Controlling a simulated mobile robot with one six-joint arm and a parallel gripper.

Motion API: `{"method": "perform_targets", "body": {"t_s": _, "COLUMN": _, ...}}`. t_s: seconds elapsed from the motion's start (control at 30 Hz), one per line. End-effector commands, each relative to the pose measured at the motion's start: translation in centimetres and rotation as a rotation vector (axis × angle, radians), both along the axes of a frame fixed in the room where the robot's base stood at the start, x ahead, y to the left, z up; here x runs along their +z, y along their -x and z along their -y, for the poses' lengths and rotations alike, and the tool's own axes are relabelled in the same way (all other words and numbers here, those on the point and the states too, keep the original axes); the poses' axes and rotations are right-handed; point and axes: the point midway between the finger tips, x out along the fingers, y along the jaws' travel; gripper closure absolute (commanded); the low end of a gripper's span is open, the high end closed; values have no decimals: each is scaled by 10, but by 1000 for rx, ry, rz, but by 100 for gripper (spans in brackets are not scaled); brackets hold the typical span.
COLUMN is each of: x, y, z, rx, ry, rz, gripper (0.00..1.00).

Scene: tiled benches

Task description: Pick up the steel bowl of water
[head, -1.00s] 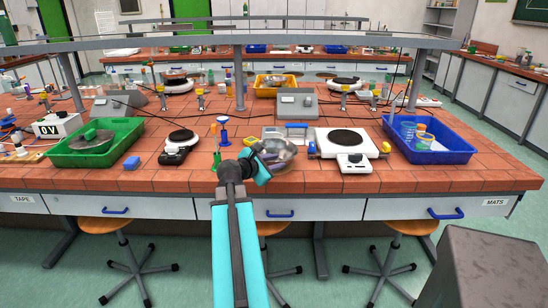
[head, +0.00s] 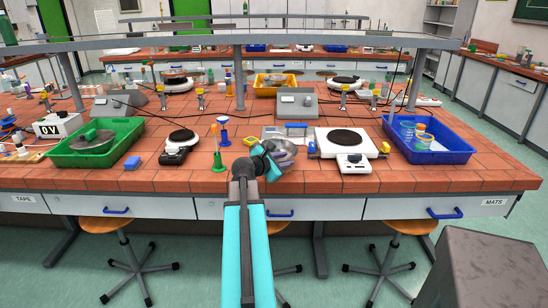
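The steel bowl (head: 284,154) is a shiny, rounded vessel at the bench's front middle, left of the white hotplate. Water inside it cannot be made out. My gripper (head: 267,157) is at the bowl's left side and overlaps it in the head view, hiding its left part. The fingers are small and partly hidden by the wrist, so I cannot tell whether they are open or shut, or whether they touch the rim.
A white hotplate (head: 345,142) stands close right of the bowl. A green tray (head: 63,158) and a blue tray (head: 464,152) lie at the sides. A shelf rail (head: 320,42) spans above.

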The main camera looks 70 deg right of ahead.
Motion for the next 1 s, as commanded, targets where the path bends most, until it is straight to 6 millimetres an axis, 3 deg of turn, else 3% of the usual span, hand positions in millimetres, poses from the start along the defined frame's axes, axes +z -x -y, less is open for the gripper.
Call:
{"method": "perform_targets", "body": {"t_s": 0.13, "x": -3, "y": 1, "z": 8, "rx": 1, "ry": 0, "rz": 1, "gripper": 76}}
{"method": "perform_targets", "body": {"t_s": 0.67, "x": -3, "y": 2, "z": 8, "rx": 0, "ry": 0, "rz": 0, "gripper": 76}}
{"method": "perform_targets", "body": {"t_s": 0.7, "x": -3, "y": 2, "z": 8, "rx": 0, "ry": 0, "rz": 0, "gripper": 77}}
{"method": "perform_targets", "body": {"t_s": 0.83, "x": -3, "y": 2, "z": 8, "rx": 0, "ry": 0, "rz": 0, "gripper": 99}}
{"method": "perform_targets", "body": {"t_s": 1.0, "x": -3, "y": 2, "z": 8, "rx": 0, "ry": 0, "rz": 0, "gripper": 100}}
